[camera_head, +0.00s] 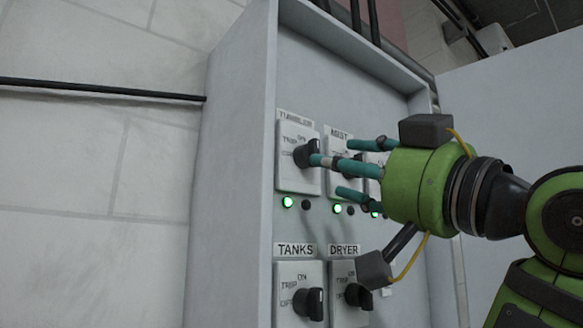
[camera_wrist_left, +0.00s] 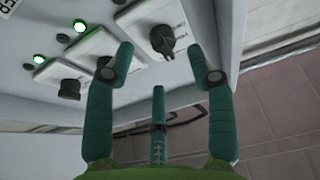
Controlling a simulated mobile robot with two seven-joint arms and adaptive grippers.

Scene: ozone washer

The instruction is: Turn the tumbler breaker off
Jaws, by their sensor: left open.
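The tumbler breaker is a pale plate with a black rotary knob (camera_head: 308,153) under a partly hidden TUMBLER label, at the upper left of the panel in the head view. Its handle looks roughly upright, and the green lamp (camera_head: 287,202) below is lit. My left gripper (camera_head: 335,168) is open, with teal fingers in front of the upper row. One fingertip appears close beside the tumbler knob; contact cannot be told. In the left wrist view, the gripper (camera_wrist_left: 170,75) has its fingers spread, and what looks like the tumbler knob (camera_wrist_left: 163,40) lies between the fingertips. My right gripper is not in view.
The mist breaker (camera_head: 338,150) is beside it, partly behind my fingers. The tanks knob (camera_head: 310,304) and dryer knob (camera_head: 358,296) are below. The cabinet side wall (camera_head: 232,170) projects at left, and its top edge overhangs the panel. A brick wall (camera_head: 80,200) stands beyond.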

